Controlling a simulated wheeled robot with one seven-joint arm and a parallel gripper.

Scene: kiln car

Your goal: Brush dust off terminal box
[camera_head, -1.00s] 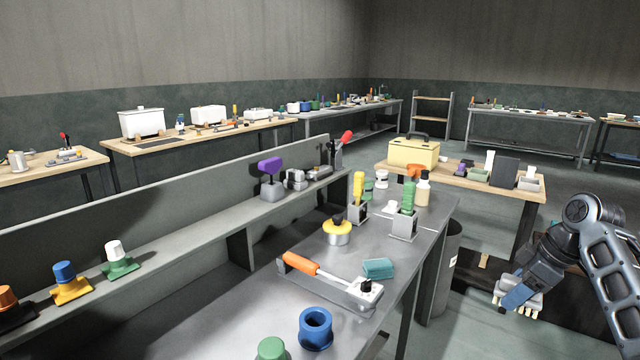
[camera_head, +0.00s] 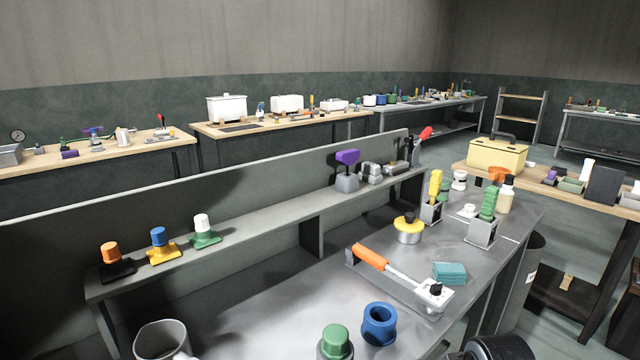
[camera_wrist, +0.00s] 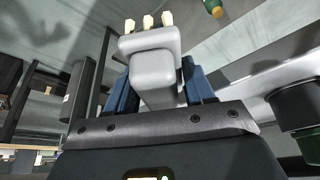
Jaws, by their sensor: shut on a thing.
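My gripper (camera_wrist: 158,78) shows in the wrist view, its two blue fingers shut on a grey brush (camera_wrist: 150,42) with cream bristle tufts. The bristles point away from the fingers, toward the top of that view, and touch nothing that I can see. I cannot tell for sure which object is the terminal box. Grey box-like parts (camera_head: 371,173) stand on the raised shelf, next to a purple-topped grey device (camera_head: 347,171).
The metal bench (camera_head: 290,300) holds an orange-handled lever device (camera_head: 405,279), a teal block (camera_head: 449,272), a blue ring-shaped piece (camera_head: 379,324) and a grey mug (camera_head: 160,341). Three coloured knobs stand on the shelf (camera_head: 262,235). A dark bin (camera_head: 517,285) stands beside the bench's right end.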

